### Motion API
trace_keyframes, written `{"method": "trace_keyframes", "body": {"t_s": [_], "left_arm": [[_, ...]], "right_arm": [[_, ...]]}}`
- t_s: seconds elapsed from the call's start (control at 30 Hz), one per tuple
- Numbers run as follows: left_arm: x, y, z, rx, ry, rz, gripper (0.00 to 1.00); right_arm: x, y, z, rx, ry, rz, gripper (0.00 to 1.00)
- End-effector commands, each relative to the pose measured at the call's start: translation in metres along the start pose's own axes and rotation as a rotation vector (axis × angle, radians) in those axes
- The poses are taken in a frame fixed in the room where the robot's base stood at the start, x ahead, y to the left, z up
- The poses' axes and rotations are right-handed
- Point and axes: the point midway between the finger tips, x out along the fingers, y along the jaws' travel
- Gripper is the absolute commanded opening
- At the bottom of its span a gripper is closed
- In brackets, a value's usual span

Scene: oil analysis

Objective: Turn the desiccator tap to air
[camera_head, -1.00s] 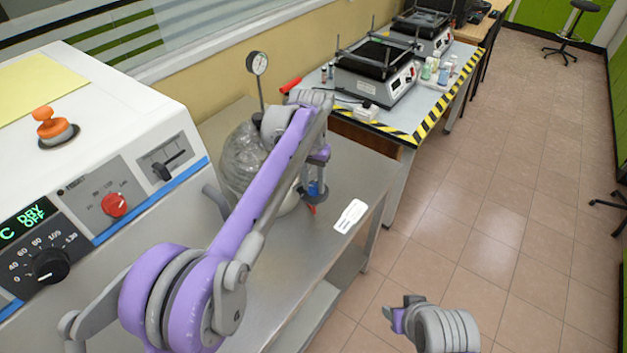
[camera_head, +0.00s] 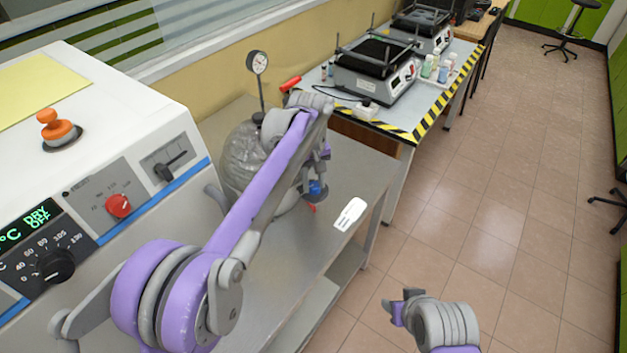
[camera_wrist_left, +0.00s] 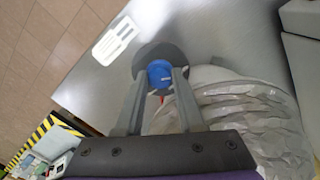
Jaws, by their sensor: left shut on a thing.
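The desiccator (camera_head: 243,163) is a rounded vessel under a clear, wrinkled cover on the grey metal bench. It also shows in the left wrist view (camera_wrist_left: 240,115). Its tap has a blue knob (camera_wrist_left: 159,73), seen in the head view (camera_head: 317,188) at the vessel's right side. My left gripper (camera_wrist_left: 160,82) reaches over the vessel and its two fingers are shut on the blue knob, one on each side. A small red part shows just below the knob. The tap's exact setting cannot be told. My right gripper (camera_head: 397,307) is low over the floor, its fingers unclear.
A pressure gauge (camera_head: 257,63) stands on a stem behind the vessel. A white label-like card (camera_head: 350,214) lies on the bench near its right edge. A white oven (camera_head: 100,130) fills the left. A table with yellow-black edging (camera_head: 425,125) holds instruments behind.

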Motion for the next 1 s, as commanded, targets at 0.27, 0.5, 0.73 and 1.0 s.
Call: {"method": "trace_keyframes", "body": {"t_s": [0.27, 0.5, 0.73, 1.0], "left_arm": [[-0.0003, 0.0002, 0.0, -0.028, 0.002, 0.001, 0.0], [-0.0003, 0.0002, 0.0, -0.029, 0.002, 0.001, 0.0], [-0.0002, 0.0001, 0.0, -0.028, 0.002, 0.0, 0.5], [-0.0056, 0.0001, -0.0001, -0.027, 0.002, 0.0, 0.5]], "right_arm": [[-0.0004, 0.0, -0.0004, 0.0, 0.0, 0.0, 0.5], [-0.0003, 0.0, -0.0003, 0.0, 0.0, 0.0, 0.5], [-0.0003, 0.0, -0.0003, 0.0, 0.0, 0.0, 0.5], [-0.0008, 0.0, -0.0008, 0.0, 0.001, 0.0, 0.5]]}}
